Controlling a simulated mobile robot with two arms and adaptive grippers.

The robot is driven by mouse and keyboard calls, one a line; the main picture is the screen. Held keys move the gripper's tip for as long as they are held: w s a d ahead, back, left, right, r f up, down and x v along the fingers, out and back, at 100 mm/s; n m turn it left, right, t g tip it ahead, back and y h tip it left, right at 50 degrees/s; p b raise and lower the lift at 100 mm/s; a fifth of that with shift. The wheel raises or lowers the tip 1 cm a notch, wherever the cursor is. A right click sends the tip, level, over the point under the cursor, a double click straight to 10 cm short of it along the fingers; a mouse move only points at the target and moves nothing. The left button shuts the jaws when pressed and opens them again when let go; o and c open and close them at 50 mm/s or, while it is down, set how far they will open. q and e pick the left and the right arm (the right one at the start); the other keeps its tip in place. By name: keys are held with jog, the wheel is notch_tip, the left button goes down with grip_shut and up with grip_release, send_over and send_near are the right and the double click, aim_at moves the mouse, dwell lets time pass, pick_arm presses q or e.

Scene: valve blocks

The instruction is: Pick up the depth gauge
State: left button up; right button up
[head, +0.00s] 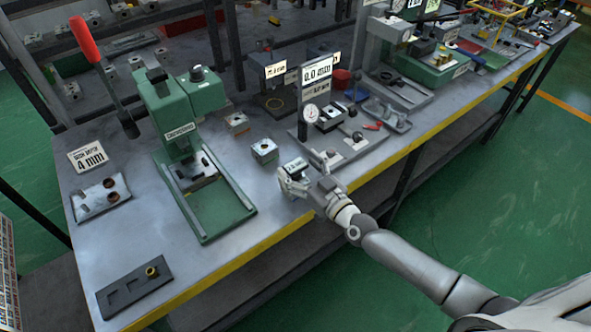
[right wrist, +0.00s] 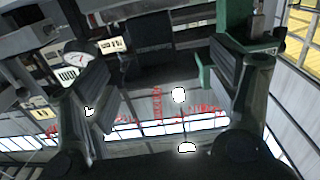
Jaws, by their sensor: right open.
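A round white dial gauge (head: 311,113), which looks like the depth gauge, stands on a dark stand under a sign reading 0.0 mm. A similar dial (right wrist: 78,57) shows at the upper left of the right wrist view. My right gripper (head: 290,182) is over the bench near its front edge, in front of and a little left of the dial stand. In the right wrist view its fingers (right wrist: 158,88) are spread apart, with nothing clearly held; a dark block shape (right wrist: 155,68) shows behind the gap. My left gripper is not in view.
A small metal block (head: 264,152) stands behind my right gripper. A green press (head: 183,115) with a red handle is to the left. A dark slotted tray (head: 130,290) holds a brass piece. A grey tray (head: 388,115) is right of the dial stand.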

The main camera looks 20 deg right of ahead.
jog(key=shift+x, duration=0.85)
jog(key=shift+s, duration=0.1)
jog(key=c, duration=1.2)
jog(key=shift+r, duration=0.15)
